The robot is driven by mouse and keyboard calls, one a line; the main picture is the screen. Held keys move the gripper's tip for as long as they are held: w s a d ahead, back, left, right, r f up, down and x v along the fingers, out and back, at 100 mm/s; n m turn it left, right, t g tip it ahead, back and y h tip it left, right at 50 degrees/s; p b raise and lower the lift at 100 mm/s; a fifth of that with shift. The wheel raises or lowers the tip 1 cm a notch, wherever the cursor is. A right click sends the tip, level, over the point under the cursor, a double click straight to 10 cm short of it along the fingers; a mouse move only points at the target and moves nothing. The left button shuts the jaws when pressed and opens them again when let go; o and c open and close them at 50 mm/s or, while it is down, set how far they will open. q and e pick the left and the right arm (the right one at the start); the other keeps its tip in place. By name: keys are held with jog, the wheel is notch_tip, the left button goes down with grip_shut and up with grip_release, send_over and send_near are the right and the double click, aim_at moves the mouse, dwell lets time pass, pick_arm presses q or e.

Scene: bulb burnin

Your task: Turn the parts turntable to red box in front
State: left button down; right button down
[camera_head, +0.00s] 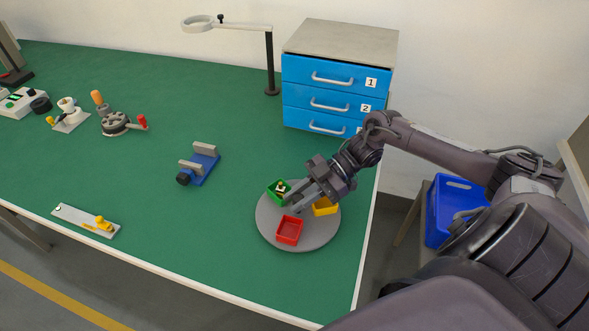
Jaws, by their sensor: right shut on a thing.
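The parts turntable (264,224) is a round grey disc near the right front corner of the green table. A red box (290,231) sits at its front, on the side toward the table's front edge. A green box (276,191) with small parts in it sits at its back left. A yellow box (325,206) sits at its right, partly behind my gripper. My right gripper (294,205) reaches down over the disc's middle, between the boxes. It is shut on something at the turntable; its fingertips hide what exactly. My left gripper is out of view.
A blue drawer cabinet (331,92) stands behind the turntable, close to my right arm. A blue vise (200,166) lies to the left. A magnifier lamp (270,65) stands at the back. The table's right edge (367,225) is near the disc. A blue crate (452,205) is beyond it.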

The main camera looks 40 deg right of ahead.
aim_at(322, 200)
jog(key=c, duration=1.2)
grip_release()
jog(key=shift+d, duration=0.1)
jog(key=b+v, duration=0.2)
jog(key=v, duration=0.5)
jog(key=shift+f+b, duration=0.15)
jog(key=shift+b, duration=0.25)
jog(key=shift+d+r, duration=0.25)
